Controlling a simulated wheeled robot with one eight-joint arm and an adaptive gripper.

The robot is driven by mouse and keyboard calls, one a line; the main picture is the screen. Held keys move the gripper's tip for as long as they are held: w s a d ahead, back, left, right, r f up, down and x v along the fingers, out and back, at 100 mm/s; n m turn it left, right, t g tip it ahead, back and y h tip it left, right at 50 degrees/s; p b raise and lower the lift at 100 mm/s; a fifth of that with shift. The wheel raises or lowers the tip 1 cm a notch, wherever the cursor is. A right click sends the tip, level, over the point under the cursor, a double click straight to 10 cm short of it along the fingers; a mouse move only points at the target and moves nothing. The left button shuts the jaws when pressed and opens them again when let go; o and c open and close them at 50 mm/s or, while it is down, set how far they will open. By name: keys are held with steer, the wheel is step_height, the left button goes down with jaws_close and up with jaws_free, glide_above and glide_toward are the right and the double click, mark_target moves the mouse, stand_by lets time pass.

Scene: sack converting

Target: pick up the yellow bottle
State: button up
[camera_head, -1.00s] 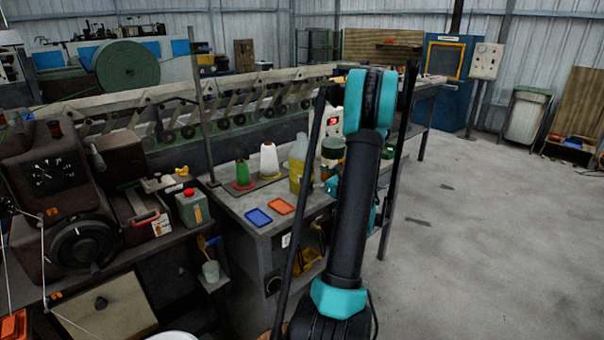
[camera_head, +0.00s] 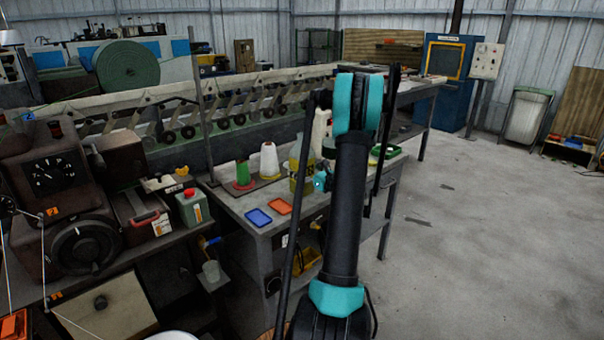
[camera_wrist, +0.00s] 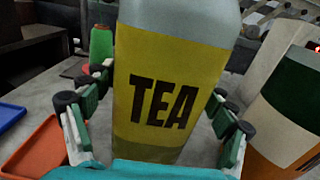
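The yellow bottle (camera_head: 299,168), clear with a yellow band, stands upright on the workbench beside the thread cones. In the wrist view the bottle (camera_wrist: 165,85) fills the middle, and its band reads TEA. My gripper (camera_wrist: 160,92) has one finger on each side of the bottle. The fingers are spread, with a gap showing on the left side; contact on the right side is unclear. In the head view my gripper (camera_head: 320,181) is a small teal patch at the bottle's right, mostly hidden by my arm.
A green spool (camera_head: 243,174) and a white cone (camera_head: 269,160) stand left of the bottle. A blue tray (camera_head: 258,217) and an orange tray (camera_head: 280,206) lie in front. A white container with green and orange bands (camera_wrist: 290,105) stands close on the right.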

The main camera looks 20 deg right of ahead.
steer(key=c, duration=0.9)
steer(key=shift+o, duration=0.2)
steer(key=shift+r, duration=0.2)
